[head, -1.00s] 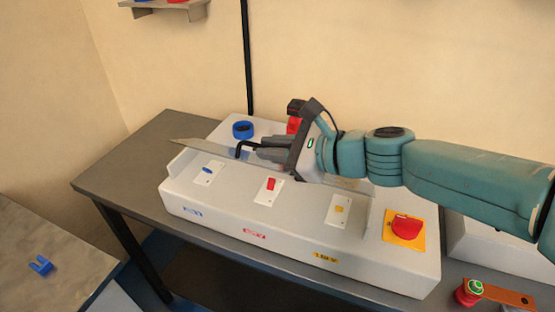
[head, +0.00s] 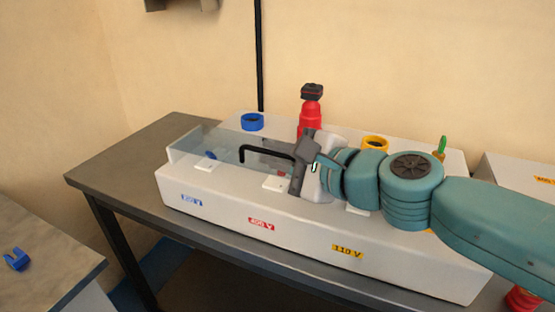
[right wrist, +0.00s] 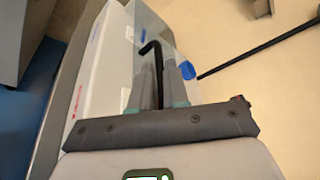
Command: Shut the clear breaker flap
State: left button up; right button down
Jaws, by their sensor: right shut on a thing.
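The clear breaker flap (head: 222,146) lies low and nearly level over the breaker row on the white panel box (head: 215,208). I cannot tell whether it touches its rest. Its black bent handle (head: 262,150) stands up from the flap and runs into my right gripper (head: 292,163). In the right wrist view the fingers (right wrist: 157,85) are shut on the handle (right wrist: 150,48), with the flap (right wrist: 146,22) beyond. The blue breaker (head: 209,155) shows at the left end. The others are mostly hidden by my right arm. My left gripper is not in view.
The grey table (head: 120,165) is clear at left. A blue clip (head: 16,259) lies on a separate bench. A black pole (head: 259,55) rises behind.

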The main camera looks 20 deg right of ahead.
jog(key=shift+a+f, duration=0.1)
jog(key=c, duration=1.5)
grip_release()
jog(key=shift+s, duration=0.15)
jog(key=v, duration=0.2)
jog(key=p+v, duration=0.1)
jog(key=v, duration=0.2)
jog(key=p+v, duration=0.1)
jog(key=v, duration=0.2)
jog(key=shift+r, duration=0.25)
jog(key=shift+v, duration=4)
jog(key=shift+f, duration=0.25)
